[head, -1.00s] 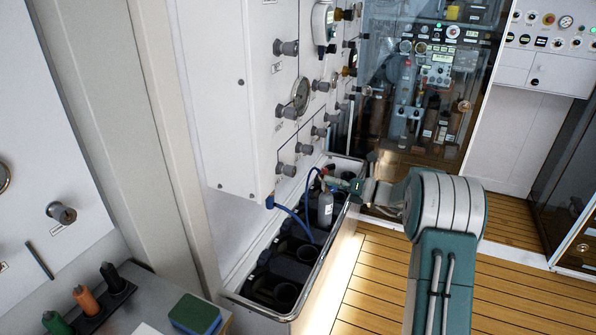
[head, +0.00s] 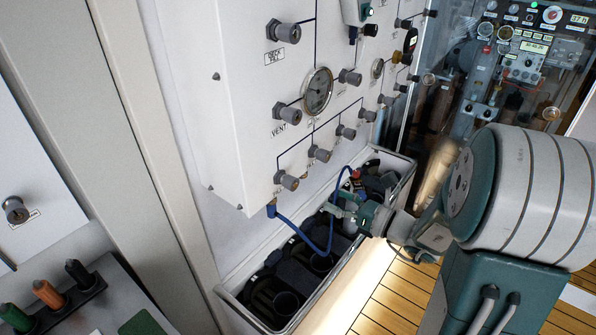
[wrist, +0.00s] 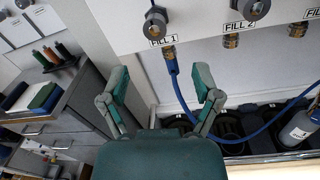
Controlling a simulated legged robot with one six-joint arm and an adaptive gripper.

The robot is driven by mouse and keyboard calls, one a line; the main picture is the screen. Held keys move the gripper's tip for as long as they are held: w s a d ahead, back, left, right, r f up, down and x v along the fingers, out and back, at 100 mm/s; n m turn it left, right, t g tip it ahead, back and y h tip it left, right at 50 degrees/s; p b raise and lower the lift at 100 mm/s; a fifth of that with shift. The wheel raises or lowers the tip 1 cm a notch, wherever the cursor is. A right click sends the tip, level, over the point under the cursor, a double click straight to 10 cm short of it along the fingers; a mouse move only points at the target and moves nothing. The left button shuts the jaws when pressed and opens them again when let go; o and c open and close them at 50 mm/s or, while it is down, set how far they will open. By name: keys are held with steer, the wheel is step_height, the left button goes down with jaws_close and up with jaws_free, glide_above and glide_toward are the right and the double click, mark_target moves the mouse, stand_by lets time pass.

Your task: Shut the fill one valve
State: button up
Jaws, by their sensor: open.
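The fill one valve is a grey ribbed knob (wrist: 154,26) above the "FILL 1" label on the white panel (wrist: 115,20) in the wrist view. In the head view it is the lowest, nearest knob (head: 288,181) of the fill row. A blue hose (wrist: 174,85) hangs from the fitting below it. My gripper (wrist: 160,82) is open with nothing between its fingers, below the label and apart from the knob. In the head view my gripper (head: 338,207) is over the trough, to the lower right of the knob. The knob is fully uncovered in the head view.
The trough (head: 240,275) below the panel holds dark round sockets and a grey cylinder (wrist: 300,128). The FILL 2 knob (wrist: 256,8) is to the right. A cabinet with coloured-handled tools (wrist: 50,55) stands to the left. The blue hose loops across the trough near my gripper.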

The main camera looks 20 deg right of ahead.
mark_target(295, 184)
steer(key=x, duration=0.9)
steer(key=shift+w+a, duration=0.2)
steer(key=shift+a, duration=0.15)
steer(key=shift+w+a, duration=0.4)
steer(key=shift+a, duration=0.45)
steer(key=shift+d, duration=0.25)
jaws_close()
